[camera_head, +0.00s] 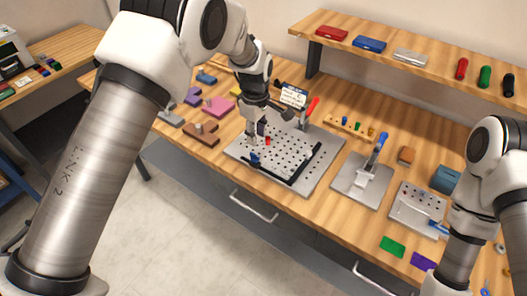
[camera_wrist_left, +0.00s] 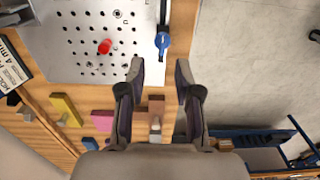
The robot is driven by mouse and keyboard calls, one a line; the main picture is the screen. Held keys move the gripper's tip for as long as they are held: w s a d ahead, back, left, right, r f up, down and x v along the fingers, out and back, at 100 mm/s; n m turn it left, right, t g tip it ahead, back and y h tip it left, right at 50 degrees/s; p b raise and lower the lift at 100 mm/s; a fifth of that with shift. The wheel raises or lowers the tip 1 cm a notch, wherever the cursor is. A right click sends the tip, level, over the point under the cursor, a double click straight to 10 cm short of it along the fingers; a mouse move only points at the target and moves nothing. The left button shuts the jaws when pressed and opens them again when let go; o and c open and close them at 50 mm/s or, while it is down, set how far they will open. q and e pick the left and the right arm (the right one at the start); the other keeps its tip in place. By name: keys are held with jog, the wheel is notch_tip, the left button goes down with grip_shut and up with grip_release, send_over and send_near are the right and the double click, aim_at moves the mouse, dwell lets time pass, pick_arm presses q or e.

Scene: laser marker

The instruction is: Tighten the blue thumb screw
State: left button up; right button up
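The blue thumb screw (camera_head: 254,158) stands at the front-left edge of the perforated metal plate (camera_head: 305,181). In the left wrist view the blue thumb screw (camera_wrist_left: 163,41) is ahead of my fingertips, near the plate's edge. A red screw or pin (camera_head: 267,140) stands close by on the plate and also shows in the wrist view (camera_wrist_left: 105,47). My left gripper (camera_wrist_left: 160,72) is open and empty, its two fingers apart. In the head view my left gripper (camera_head: 251,138) is just behind and above the blue screw, not touching it as far as I see. My right gripper is out of view.
A red-handled clamp (camera_head: 307,112) stands at the plate's back edge. To the right are a fixture with a blue-handled clamp (camera_head: 376,152) and a second small plate (camera_head: 405,215). Brown, pink and purple blocks (camera_head: 201,133) lie left of the plate. A shelf (camera_head: 420,62) runs above the back.

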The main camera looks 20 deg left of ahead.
aim_at(254, 155)
pick_arm(q)
jog(key=f, duration=0.2)
jog(key=f+p, duration=0.1)
jog(key=f, duration=0.1)
jog(key=f+p, duration=0.1)
jog(key=f, duration=0.2)
jog(key=shift+a+f, duration=0.1)
jog(key=shift+a, duration=0.3)
jog(key=shift+d+f, duration=0.1)
jog(key=shift+f, duration=0.1)
jog(key=shift+s, duration=0.1)
grip_shut()
